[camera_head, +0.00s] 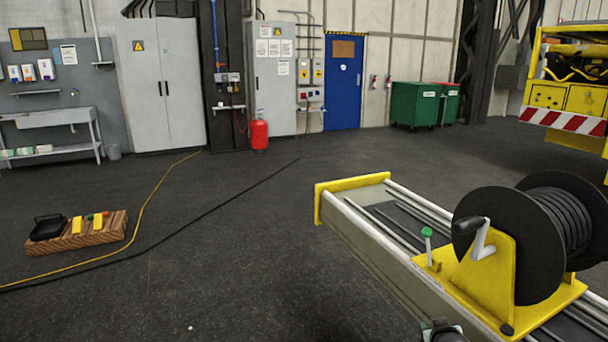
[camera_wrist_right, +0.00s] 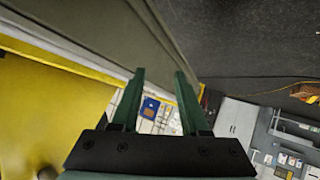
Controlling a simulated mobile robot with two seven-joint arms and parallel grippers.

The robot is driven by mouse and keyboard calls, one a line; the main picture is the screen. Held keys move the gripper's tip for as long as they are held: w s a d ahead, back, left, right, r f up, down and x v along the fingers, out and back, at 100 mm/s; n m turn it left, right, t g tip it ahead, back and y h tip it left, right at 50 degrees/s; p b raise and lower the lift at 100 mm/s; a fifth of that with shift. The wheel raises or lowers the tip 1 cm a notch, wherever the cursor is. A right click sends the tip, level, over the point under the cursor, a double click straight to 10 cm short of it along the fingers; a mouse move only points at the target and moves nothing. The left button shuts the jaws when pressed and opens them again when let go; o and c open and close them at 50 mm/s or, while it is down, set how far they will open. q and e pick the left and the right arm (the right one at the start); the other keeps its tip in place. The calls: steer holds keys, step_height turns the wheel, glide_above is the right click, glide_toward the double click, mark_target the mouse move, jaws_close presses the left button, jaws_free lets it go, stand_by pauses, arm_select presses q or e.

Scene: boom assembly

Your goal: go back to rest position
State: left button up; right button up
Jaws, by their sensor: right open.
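My right gripper (camera_wrist_right: 158,100) shows in the right wrist view with its two green fingers apart and nothing between them. It is close to the boom's grey side (camera_wrist_right: 100,30) and a yellow part (camera_wrist_right: 50,110). In the head view, a dark piece of my arm shows at the bottom edge, beside the boom's near side. The boom (camera_head: 370,250) is a long grey and silver frame with a yellow end plate. It carries a black cable reel (camera_head: 515,240) on a yellow bracket and a small green-topped pin (camera_head: 427,235). My left gripper is not in view.
A wooden block (camera_head: 85,240) with a black tray and yellow parts lies on the floor at left. A yellow cable (camera_head: 140,215) and a black cable (camera_head: 190,220) cross the floor. A yellow vehicle (camera_head: 570,90) stands at right. Floor left of the boom is mostly clear.

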steer(key=s+a+f+n+y, duration=0.1)
steer(key=s+a+f, duration=0.3)
steer(key=s+f, duration=0.65)
steer(key=s+a+y, duration=0.1)
steer(key=s+a, duration=0.3)
steer(key=s, duration=0.5)
steer(key=s+a+g+y, duration=0.1)
steer(key=s+a, duration=0.3)
steer(key=s, duration=0.5)
steer(key=s+a+y, duration=0.2)
steer(key=s+a, duration=0.3)
steer(key=s, duration=0.4)
steer(key=shift+s+f+n+g, duration=0.15)
steer(key=shift+s+n+g, duration=0.15)
steer(key=shift+s+n, duration=0.1)
